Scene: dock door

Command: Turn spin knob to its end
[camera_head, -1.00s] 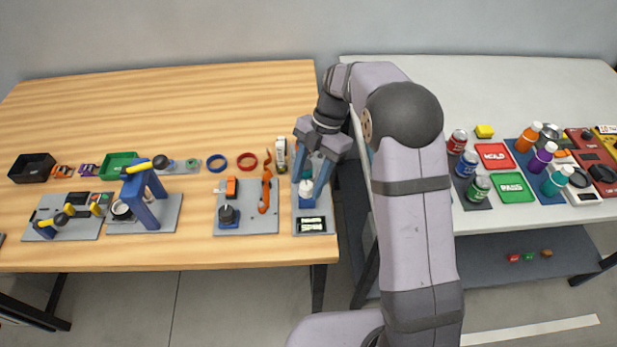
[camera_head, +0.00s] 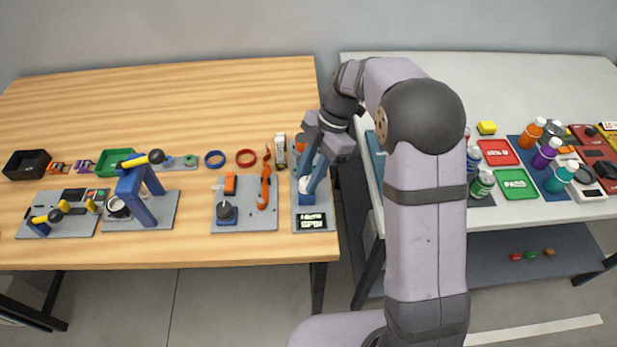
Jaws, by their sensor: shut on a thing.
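The spin knob (camera_head: 305,185) has a pale top on a blue base, on a grey plate (camera_head: 322,208) at the right end of the wooden table. A dark sign (camera_head: 311,223) at the plate's front edge shows light text that seems to include "SPIN". My gripper (camera_head: 310,181) reaches down from the upper right, tilted, with its blue fingers shut on the knob. The fingers hide much of the knob, so its turn angle is hard to read.
To the left, another plate bears a dark knob (camera_head: 225,211) and an orange lever (camera_head: 265,188). My arm crosses the white table, near several bottles (camera_head: 482,182). The wooden table's back is clear.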

